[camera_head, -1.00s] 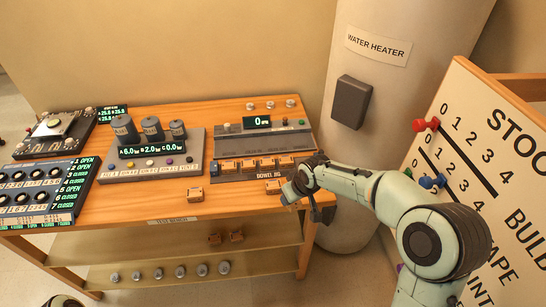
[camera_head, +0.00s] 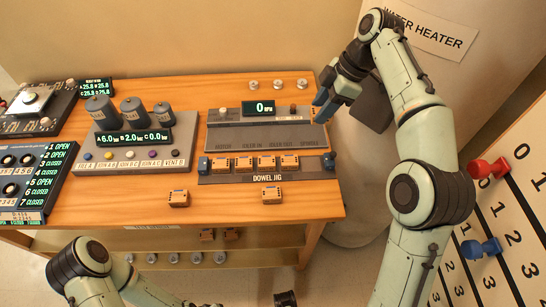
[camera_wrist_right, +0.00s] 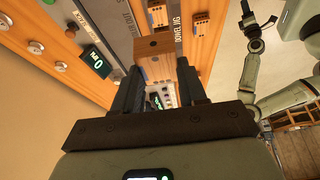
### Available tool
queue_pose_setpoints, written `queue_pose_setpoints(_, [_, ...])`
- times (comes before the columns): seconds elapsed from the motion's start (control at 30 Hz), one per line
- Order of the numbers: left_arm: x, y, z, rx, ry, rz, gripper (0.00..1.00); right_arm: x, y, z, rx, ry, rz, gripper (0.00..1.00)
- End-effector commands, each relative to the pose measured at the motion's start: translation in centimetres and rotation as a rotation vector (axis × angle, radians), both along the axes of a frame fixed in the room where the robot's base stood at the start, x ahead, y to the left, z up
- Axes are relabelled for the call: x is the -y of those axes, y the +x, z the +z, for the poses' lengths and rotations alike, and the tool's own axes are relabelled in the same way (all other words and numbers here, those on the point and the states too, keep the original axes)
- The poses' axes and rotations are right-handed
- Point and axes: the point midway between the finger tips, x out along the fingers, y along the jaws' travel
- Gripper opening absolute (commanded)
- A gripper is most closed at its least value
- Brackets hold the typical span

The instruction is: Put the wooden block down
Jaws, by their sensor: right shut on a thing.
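My right gripper (camera_head: 321,103) is above the back right edge of the bench, next to the water heater. In the right wrist view the same gripper (camera_wrist_right: 157,78) is shut on the wooden block (camera_wrist_right: 153,47), which sits between its two dark fingers. The gripper hides the held block in the head view. Loose orange blocks lie on the bench front, one at the left (camera_head: 179,198) and one at the right (camera_head: 271,196). Several more stand in the dowel jig (camera_head: 267,178). My left arm is at the bottom left; its gripper's jaws cannot be made out.
A grey device with a 0 display (camera_head: 258,108) stands behind the jig. Bare wood shows along the front (camera_head: 225,208).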

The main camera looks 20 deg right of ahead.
Motion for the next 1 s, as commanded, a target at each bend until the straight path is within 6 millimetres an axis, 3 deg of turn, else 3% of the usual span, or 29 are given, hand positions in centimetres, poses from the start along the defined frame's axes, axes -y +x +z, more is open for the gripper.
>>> queue_pose_setpoints(0.17, [0.0, -0.6, -1.5, -0.007, 0.000, 0.001, 0.43, -0.1, -0.2, -2.8, -0.005, 0.000, 0.013, 0.08])
queue_pose_setpoints(0.4, [0.0, -1.2, -3.8, -0.015, 0.000, 0.000, 0.43, -0.1, -0.2, -9.3, -0.006, -0.001, 0.011, 0.08])
queue_pose_setpoints(0.6, [0.0, -1.1, -4.6, -0.008, 0.001, 0.002, 0.43, 0.0, -0.1, -13.8, -0.005, -0.001, 0.010, 0.08])
queue_pose_setpoints(1.0, [0.0, -0.8, -5.1, 0.004, 0.002, 0.004, 0.43, 0.0, -0.1, -17.8, -0.005, -0.001, 0.010, 0.08])
